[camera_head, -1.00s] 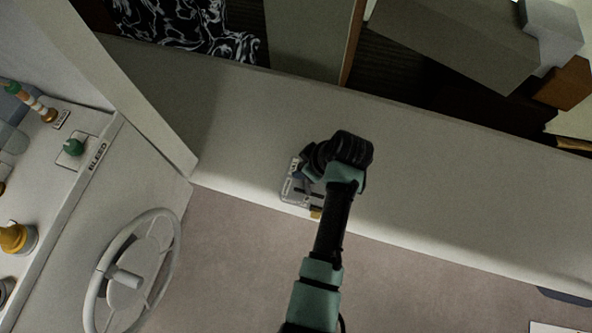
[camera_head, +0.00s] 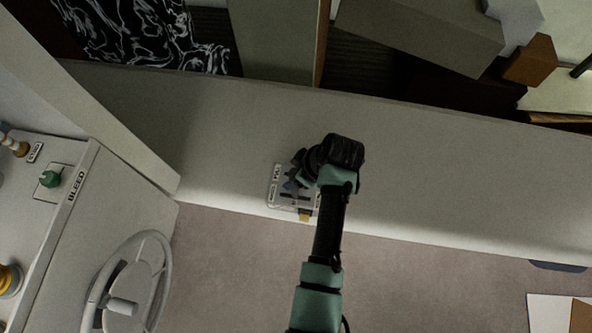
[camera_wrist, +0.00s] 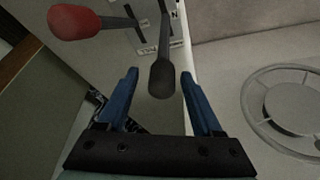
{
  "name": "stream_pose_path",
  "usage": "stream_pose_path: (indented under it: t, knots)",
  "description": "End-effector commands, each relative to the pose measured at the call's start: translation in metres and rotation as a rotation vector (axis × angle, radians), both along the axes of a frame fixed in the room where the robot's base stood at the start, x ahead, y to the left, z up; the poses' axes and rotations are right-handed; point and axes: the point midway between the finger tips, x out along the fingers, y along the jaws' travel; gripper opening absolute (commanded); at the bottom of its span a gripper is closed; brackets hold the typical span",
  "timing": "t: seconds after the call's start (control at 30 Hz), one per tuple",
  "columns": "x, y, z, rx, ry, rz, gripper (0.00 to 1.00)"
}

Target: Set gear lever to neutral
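A lever with a dark knob (camera_wrist: 162,80) rises from a grey control plate beside small letter markings, one resembling an N, in the wrist view. I take it for the gear lever. A second lever with a red knob (camera_wrist: 75,22) stands to its left. My gripper (camera_wrist: 159,75) is open, with its blue fingers apart on both sides of the dark knob; I see a gap on each side. In the head view the control plate (camera_head: 279,201) lies on the side ledge, and my gripper (camera_head: 294,180) is over it, its wrist hiding part of the plate and the levers.
A steering wheel (camera_head: 163,256) is at lower left in the head view and shows at right in the wrist view (camera_wrist: 250,104). A console with a green knob (camera_head: 49,179) marked BLEED is at far left. Grey blocks (camera_head: 420,32) lie behind the ledge. The ledge (camera_head: 450,170) is clear to the right.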

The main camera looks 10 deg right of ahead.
Motion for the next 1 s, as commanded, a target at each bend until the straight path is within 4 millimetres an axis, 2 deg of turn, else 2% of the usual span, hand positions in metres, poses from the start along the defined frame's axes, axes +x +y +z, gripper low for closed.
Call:
stream_pose_path:
  t: [0.37,0.57,0.8,1.0]
  knots:
    - [-0.001,-0.001,0.009,0.002,-0.004,0.002,0.67]
    - [-0.009,-0.011,0.038,0.001,-0.005,0.001,0.67]
    - [-0.022,-0.025,0.084,0.001,-0.007,-0.001,0.67]
    - [-0.030,-0.033,0.111,0.000,-0.003,-0.001,0.67]
